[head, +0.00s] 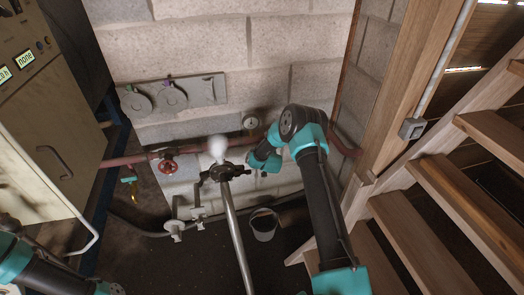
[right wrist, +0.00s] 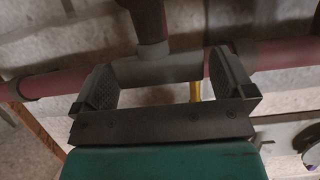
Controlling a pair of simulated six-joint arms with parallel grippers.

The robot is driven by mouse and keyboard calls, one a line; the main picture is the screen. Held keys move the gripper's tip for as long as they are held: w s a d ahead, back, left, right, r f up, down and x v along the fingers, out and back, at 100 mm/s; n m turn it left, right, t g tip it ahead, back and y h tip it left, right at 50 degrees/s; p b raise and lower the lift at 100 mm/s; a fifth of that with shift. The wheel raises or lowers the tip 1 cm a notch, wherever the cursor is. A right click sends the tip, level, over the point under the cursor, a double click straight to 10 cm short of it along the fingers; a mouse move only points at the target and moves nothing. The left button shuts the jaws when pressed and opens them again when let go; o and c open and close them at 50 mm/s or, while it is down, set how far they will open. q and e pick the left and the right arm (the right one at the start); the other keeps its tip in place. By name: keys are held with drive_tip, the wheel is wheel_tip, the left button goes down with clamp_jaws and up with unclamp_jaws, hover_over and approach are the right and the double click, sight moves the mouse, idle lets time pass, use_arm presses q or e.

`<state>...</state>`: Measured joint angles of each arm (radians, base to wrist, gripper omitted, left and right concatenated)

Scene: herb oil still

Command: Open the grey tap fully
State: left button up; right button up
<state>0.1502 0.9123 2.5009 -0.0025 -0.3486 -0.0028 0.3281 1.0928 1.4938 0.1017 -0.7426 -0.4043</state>
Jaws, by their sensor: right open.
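My right gripper (right wrist: 165,88) is open and empty in the right wrist view. Its two dark fingers stand apart in front of a grey pipe fitting (right wrist: 165,68) on the red pipe (right wrist: 275,55), with a dark branch running from the fitting. A brass stem (right wrist: 195,90) shows behind the fingers. I cannot tell whether the fitting belongs to the grey tap. In the head view, pale grey fittings (head: 175,228) that look like taps sit low on the wall; their setting cannot be read. My right arm covers part of the pipe. My left gripper is outside the frames.
A metal pole (head: 237,235) with a white bulb (head: 217,148) stands in front of the wall. A red handwheel (head: 168,166) sits on the pipe. A bucket (head: 264,224) stands on the floor. A control cabinet (head: 50,120) is at left, wooden stairs (head: 450,190) at right.

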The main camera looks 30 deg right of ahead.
drive_tip(key=c, duration=0.8)
drive_tip(key=shift+d+n+t+y, duration=0.15)
drive_tip(key=shift+n+t+y, duration=0.15)
drive_tip(key=shift+n+y, duration=1)
drive_tip(key=shift+y, duration=0.1)
drive_tip(key=shift+r+n+y, duration=0.1)
drive_tip(key=shift+n+y, duration=0.5)
drive_tip(key=shift+y, duration=0.2)
drive_tip(key=shift+n+y, duration=0.4)
drive_tip(key=o, duration=0.8)
